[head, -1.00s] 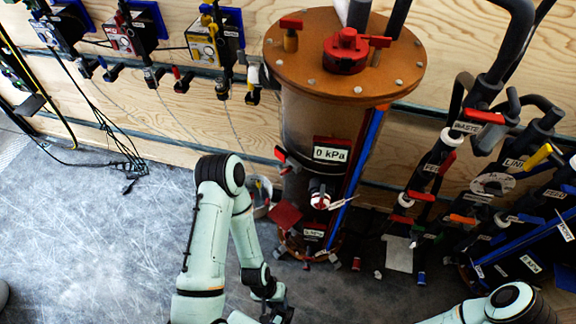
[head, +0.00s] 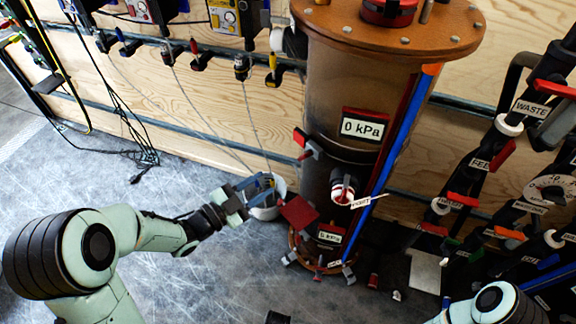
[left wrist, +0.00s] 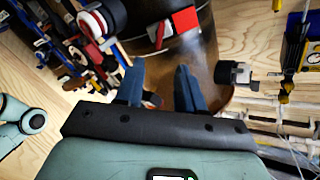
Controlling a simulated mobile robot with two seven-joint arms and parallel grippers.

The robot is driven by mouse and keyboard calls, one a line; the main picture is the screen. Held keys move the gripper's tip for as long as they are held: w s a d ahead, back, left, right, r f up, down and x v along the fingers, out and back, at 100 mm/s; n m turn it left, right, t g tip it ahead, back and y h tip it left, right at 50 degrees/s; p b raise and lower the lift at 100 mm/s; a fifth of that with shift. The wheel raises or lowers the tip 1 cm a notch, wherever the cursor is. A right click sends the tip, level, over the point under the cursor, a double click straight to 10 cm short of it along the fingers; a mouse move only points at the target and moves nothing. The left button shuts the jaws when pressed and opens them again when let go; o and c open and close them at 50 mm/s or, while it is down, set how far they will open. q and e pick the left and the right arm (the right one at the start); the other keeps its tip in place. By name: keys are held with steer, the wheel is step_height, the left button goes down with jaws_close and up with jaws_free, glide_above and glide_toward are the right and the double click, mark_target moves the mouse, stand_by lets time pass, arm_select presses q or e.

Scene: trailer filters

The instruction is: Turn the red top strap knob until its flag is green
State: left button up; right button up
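A red square plate (head: 298,212) juts from the tank's lower left, close to my left gripper. A red-and-white port (head: 343,187) sticks out in front.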

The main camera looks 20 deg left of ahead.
mark_target(301, 158)
arm_select(q)
steer(key=x, duration=1.3)
steer(key=shift+w+d+r, duration=0.1)
steer(key=shift+w+d, duration=0.05)
jaws_close()
